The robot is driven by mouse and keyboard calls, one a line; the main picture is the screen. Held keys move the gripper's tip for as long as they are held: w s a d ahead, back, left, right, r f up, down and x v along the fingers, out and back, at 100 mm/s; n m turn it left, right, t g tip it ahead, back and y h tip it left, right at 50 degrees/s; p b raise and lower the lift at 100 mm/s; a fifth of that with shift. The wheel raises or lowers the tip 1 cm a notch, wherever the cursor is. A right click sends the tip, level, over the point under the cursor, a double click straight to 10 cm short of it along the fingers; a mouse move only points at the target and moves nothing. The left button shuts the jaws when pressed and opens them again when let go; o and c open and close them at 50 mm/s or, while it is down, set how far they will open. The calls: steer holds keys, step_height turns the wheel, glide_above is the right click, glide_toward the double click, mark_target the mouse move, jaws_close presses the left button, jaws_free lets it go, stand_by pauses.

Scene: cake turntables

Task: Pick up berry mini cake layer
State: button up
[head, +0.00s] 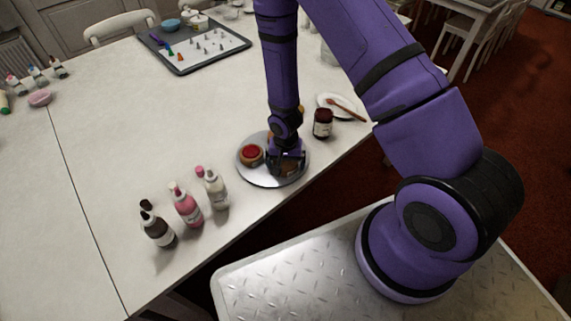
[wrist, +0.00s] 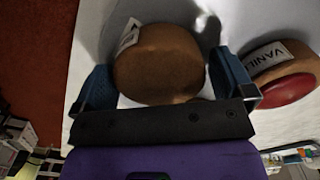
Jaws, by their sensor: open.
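A round brown mini cake layer (wrist: 158,65) sits between the two blue fingers of my gripper (wrist: 163,86) in the wrist view. Its white label is turned away and cannot be read, so I cannot tell its flavour for sure. In the head view my gripper (head: 287,161) is over the right part of the silver turntable (head: 265,182) and mostly hides this layer (head: 289,171). The fingers are open, one on each side; firm contact is not visible. A second layer with a red top (wrist: 288,88), labelled "VANIL…", is to the right; it also shows in the head view (head: 251,154).
Several squeeze bottles (head: 187,206) stand left of the turntable. A dark jar (head: 323,123) and a white plate with a brush (head: 343,107) are at right. A tray of piping tips (head: 195,45) lies at the back. The left tabletop is mostly clear.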

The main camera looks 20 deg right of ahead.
steer(key=shift+c, duration=0.5)
steer(key=c, duration=0.7)
steer(key=shift+o, duration=0.2)
steer(key=shift+r, duration=0.1)
